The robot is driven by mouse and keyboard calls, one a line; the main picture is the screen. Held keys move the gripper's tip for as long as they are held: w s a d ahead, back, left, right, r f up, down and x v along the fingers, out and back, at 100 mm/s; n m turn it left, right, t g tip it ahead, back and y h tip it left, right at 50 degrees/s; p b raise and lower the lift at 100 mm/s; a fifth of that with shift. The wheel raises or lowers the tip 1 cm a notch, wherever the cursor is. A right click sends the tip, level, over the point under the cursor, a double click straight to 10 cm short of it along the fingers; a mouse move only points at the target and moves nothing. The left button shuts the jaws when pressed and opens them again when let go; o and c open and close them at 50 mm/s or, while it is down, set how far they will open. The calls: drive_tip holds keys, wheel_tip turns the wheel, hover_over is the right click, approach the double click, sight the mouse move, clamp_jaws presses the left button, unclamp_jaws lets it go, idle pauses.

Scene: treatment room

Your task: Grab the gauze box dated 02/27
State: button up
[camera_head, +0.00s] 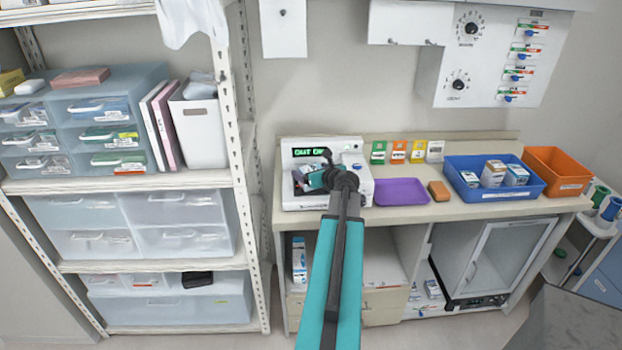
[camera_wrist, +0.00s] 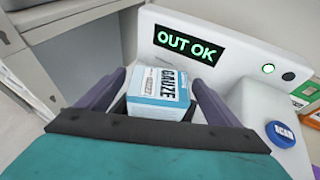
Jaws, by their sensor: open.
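A white and blue box marked GAUZE (camera_wrist: 160,85) sits in a white machine (camera_head: 368,186) whose green display reads OUT OK. The machine also shows in the wrist view (camera_wrist: 240,22). My gripper (camera_wrist: 158,98) is open, with one dark finger on each side of the gauze box. I cannot tell whether the fingers touch it. In the head view my gripper (camera_head: 318,176) reaches into the machine's front and hides much of the box. The small print on the box is too blurred to read a date.
A blue bin (camera_head: 482,196) with several small boxes and an orange bin (camera_head: 555,184) stand at the counter's right. A purple tray (camera_head: 401,192) and a brown block (camera_head: 438,190) lie between. A blue SCAN button (camera_wrist: 281,134) is right of my gripper. Shelves stand left.

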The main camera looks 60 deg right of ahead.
sight(312, 169)
drive_tip(key=shift+c, duration=0.4)
drive_tip(key=c, duration=1.2)
drive_tip(key=shift+r, duration=0.15)
drive_tip(key=shift+r+b, duration=0.5)
drive_tip(key=shift+r, duration=0.85)
drive_tip(key=shift+s+a+r, duration=0.1)
drive_tip(key=shift+r, duration=0.2)
drive_tip(key=s+a+b, duration=0.1)
drive_tip(key=a, duration=0.1)
drive_tip(key=s+a+b, duration=0.3)
drive_tip(key=a, duration=0.1)
drive_tip(key=shift+s+a+r, duration=0.1)
drive_tip(key=shift+s+r, duration=0.05)
drive_tip(key=shift+s, duration=0.2)
drive_tip(key=b, duration=0.5)
drive_tip(key=shift+s+a+r, duration=0.1)
drive_tip(key=shift+a, duration=0.1)
drive_tip(key=a+b, duration=0.1)
drive_tip(key=b, duration=0.4)
drive_tip(key=s+b, duration=0.1)
drive_tip(key=b, duration=0.3)
drive_tip(key=shift+s+a+b, duration=0.2)
drive_tip(key=shift+a+b, duration=0.15)
drive_tip(key=shift+b, duration=0.05)
